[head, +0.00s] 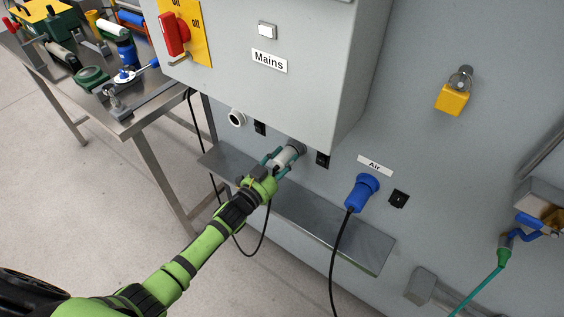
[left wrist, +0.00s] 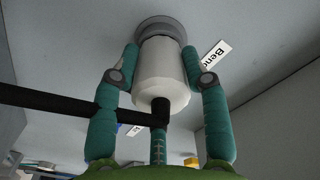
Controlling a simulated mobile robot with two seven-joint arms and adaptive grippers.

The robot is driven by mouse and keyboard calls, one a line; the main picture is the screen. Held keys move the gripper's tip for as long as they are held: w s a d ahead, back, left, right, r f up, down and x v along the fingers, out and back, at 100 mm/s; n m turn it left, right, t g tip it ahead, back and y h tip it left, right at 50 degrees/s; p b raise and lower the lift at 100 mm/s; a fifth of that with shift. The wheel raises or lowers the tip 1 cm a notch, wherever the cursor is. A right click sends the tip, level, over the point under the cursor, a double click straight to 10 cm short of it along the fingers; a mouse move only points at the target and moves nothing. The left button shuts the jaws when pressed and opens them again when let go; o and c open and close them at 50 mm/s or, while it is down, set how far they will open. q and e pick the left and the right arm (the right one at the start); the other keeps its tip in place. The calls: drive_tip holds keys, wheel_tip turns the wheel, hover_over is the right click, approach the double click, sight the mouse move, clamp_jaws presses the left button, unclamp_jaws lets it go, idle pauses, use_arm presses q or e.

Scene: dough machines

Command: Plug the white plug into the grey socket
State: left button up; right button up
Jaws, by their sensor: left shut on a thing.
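The white plug (head: 287,156) is held between the fingers of my left gripper (head: 279,161), below the grey cabinet. In the left wrist view the white plug (left wrist: 160,72) sits between the two teal fingers of the gripper (left wrist: 162,78), with its black cable leaving the near end. Its far end meets the round grey socket (left wrist: 161,27) on the panel, lined up with it; I cannot tell how deep it sits. The grey socket (head: 298,146) is mostly hidden by the plug in the head view. My right gripper is not in view.
A blue plug (head: 362,192) sits under the "Air" label (head: 375,166). A metal shelf (head: 340,236) runs below. The plug's black cable (head: 262,238) hangs in a loop. A yellow padlock (head: 453,98) hangs at right.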

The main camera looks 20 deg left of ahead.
sight(274, 171)
use_arm(q)
drive_tip(key=shift+r, duration=0.1)
idle(0.3)
drive_tip(key=o, duration=1.4)
drive_tip(key=shift+c, duration=0.2)
drive_tip(key=shift+o, duration=1.2)
drive_tip(key=shift+s+a, duration=0.1)
drive_tip(key=shift+s, duration=0.2)
drive_tip(key=shift+p+v, duration=1.15)
drive_tip(key=shift+v, duration=0.75)
